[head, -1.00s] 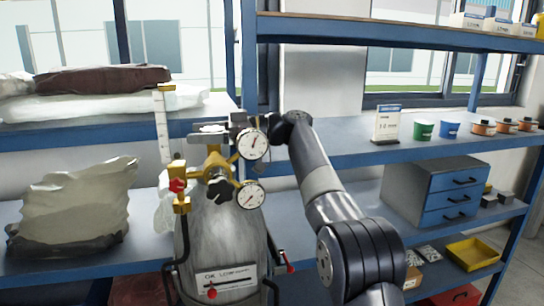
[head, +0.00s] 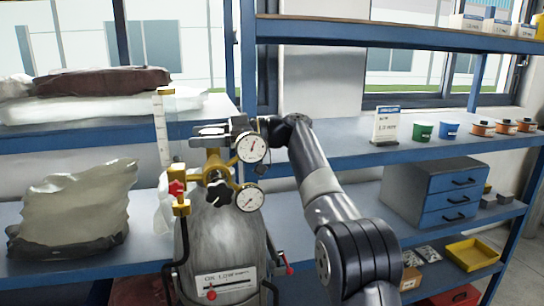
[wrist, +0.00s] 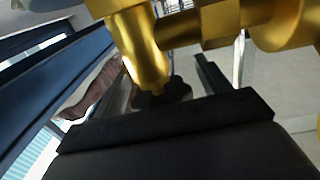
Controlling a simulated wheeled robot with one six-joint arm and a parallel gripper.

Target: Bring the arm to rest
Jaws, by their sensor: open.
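My arm reaches up from the lower right in the head view and bends left behind the pressure gauges. My gripper (head: 208,135) is open at the top of the brass regulator (head: 216,170) on a grey gas cylinder (head: 222,240). The gauges partly hide the wrist. I cannot tell whether the gripper touches the regulator. In the wrist view, brass fittings (wrist: 140,45) fill the top, very close to the dark gripper parts (wrist: 165,120). Nothing is seen held between the fingers.
A blue shelf (head: 330,150) stands behind the arm with a sign card (head: 386,125), cups and spools. A drawer cabinet (head: 440,190) and yellow tray (head: 472,254) are at the right. A clear flow tube (head: 160,130) rises left of the regulator. A pale bag (head: 75,210) is further left.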

